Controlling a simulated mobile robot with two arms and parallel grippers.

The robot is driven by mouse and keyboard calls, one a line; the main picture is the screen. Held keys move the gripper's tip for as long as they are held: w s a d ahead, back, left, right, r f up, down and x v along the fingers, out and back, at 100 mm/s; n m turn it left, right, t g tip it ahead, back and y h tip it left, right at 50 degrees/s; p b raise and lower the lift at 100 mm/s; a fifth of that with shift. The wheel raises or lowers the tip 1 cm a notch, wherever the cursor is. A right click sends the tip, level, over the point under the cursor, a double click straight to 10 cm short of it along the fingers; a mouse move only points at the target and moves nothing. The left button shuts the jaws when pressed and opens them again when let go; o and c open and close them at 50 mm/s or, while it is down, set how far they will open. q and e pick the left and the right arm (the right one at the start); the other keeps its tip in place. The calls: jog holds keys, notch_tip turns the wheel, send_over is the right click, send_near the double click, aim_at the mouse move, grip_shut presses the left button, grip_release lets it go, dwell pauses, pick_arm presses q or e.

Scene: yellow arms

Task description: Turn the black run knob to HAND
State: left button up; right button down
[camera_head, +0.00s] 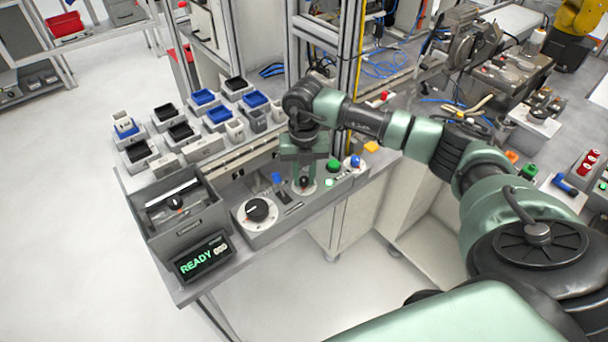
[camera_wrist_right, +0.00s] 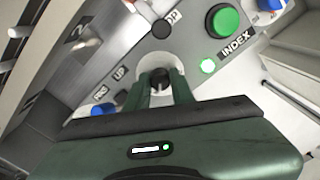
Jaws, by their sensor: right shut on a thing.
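The control panel (camera_head: 283,221) runs along the near edge of the bench. A small black knob (camera_head: 304,183) on a pale round plate sits on it, between a blue-tipped lever and a green button. My right gripper (camera_head: 304,176) reaches down over this knob. In the right wrist view the two green fingers (camera_wrist_right: 160,88) close around the sides of the black knob (camera_wrist_right: 159,78). The pointer direction of the knob is hidden by the fingers, and nearby labels are partly covered. My left gripper is in neither view.
A larger black knob (camera_head: 257,210) stands left of the gripper. A green button (camera_head: 333,165) and a blue button (camera_head: 354,161) are close on the right. A blue lever (camera_head: 278,181) is beside the fingers. A display (camera_head: 203,258) reads READY. Blue and black bins (camera_head: 219,114) stand behind.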

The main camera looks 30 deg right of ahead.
jog(key=n+b, duration=0.3)
jog(key=n, duration=0.1)
jog(key=shift+f, duration=0.1)
jog(key=n+b, duration=0.3)
jog(key=n, duration=0.1)
jog(key=n+b, duration=0.3)
jog(key=n, duration=0.2)
jog(key=shift+r+n+b, duration=0.15)
jog(key=shift+n+b, duration=0.45)
jog(key=shift+n, duration=0.65)
jog(key=shift+r+n+b, duration=0.1)
jog(key=shift+n+b, duration=0.45)
jog(key=shift+n, duration=0.7)
jog(key=c, duration=1.3)
grip_release()
jog(key=shift+o, duration=0.5)
